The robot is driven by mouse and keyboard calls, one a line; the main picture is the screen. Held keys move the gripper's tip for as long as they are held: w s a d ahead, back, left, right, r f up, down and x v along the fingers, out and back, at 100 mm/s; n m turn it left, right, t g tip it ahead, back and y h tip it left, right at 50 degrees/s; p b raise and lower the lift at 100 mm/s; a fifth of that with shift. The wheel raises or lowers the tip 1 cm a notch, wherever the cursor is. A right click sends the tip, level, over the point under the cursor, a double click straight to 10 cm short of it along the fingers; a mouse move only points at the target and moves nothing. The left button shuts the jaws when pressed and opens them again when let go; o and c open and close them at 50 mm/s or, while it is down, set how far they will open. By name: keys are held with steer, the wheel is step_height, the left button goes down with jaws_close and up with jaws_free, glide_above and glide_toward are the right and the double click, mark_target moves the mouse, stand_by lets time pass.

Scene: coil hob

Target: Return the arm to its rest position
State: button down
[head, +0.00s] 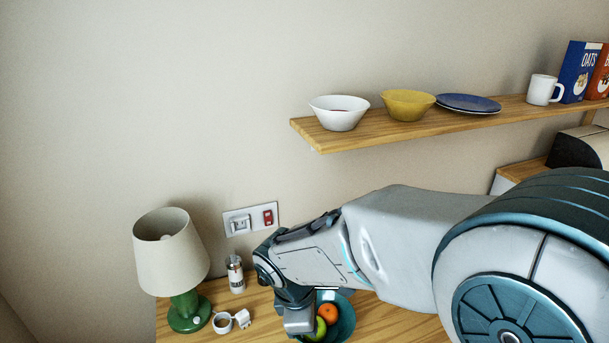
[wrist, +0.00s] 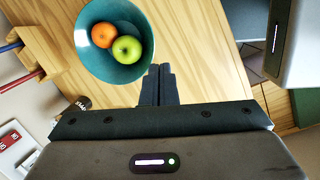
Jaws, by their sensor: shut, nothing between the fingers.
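My gripper (wrist: 158,84) shows in the wrist view with its two dark fingers together and nothing between them. In that view the fingertips appear beside the rim of a teal bowl (wrist: 97,68) that holds an orange (wrist: 103,35) and a green apple (wrist: 127,49). In the head view my arm reaches across from the right, and its wrist end is low over the wooden counter, partly in front of the bowl (head: 345,325). The fingers are hidden in the head view.
A green lamp (head: 171,255), a shaker (head: 235,275) and a small cup (head: 222,322) stand left of my wrist. A wall switch plate (head: 251,219) is behind. Above my arm, a wooden shelf (head: 400,131) carries bowls (head: 340,117), plates (head: 468,104), a mug (head: 542,90) and boxes (head: 580,70).

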steer(key=s+d+r+m+y, duration=0.1)
steer(key=s+d+r+m, duration=0.2)
steer(key=d+m, duration=0.4)
steer(key=s+d+r+m+t+y, duration=0.1)
steer(key=s+d+r+m, duration=0.3)
steer(key=d+m, duration=0.3)
steer(key=shift+s+m, duration=0.15)
steer(key=shift+m, duration=1.65)
